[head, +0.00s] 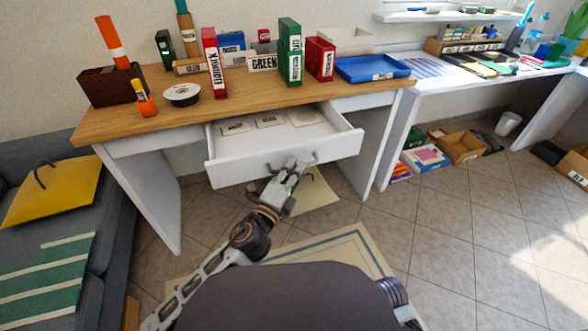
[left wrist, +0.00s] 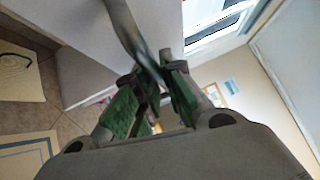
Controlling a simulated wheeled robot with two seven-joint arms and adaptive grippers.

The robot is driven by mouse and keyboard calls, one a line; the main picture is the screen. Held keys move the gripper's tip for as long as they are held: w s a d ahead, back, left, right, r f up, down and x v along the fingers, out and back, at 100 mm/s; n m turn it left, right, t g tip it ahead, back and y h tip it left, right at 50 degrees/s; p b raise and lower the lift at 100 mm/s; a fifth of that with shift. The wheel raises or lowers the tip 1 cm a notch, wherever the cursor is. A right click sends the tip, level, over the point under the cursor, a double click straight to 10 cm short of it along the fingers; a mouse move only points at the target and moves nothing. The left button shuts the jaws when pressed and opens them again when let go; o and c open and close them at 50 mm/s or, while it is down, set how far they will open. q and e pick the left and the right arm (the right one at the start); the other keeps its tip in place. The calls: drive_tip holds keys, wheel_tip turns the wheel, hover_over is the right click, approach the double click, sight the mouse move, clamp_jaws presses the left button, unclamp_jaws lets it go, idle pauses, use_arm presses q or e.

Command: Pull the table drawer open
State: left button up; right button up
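The white table drawer (head: 230,167) stands pulled out from under the wooden-topped table (head: 130,122), and its inside shows. Several flat pale labelled pieces lie in it. My left gripper (head: 291,168) is at the front of the drawer, by its handle. In the left wrist view, the grey bar handle (left wrist: 126,28) runs down between the green-padded fingers of my left gripper (left wrist: 155,82), which look closed around it. The exact contact is partly hidden by the fingers. My right gripper is not in view.
Binders, a blue tray (head: 372,68) and a dark brown box (head: 108,87) stand on the tabletop. A grey sofa (head: 50,220) is at the left, and a white desk (head: 470,85) with boxes below is at the right.

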use_arm(q)
drive_tip(key=shift+o, duration=0.5)
drive_tip(key=shift+s+a, duration=0.1)
drive_tip(key=shift+s, duration=0.05)
drive_tip(key=v, duration=0.7)
idle(0.5)
drive_tip(key=shift+a+f, duration=0.1)
drive_tip(key=shift+f, duration=0.05)
idle(0.5)
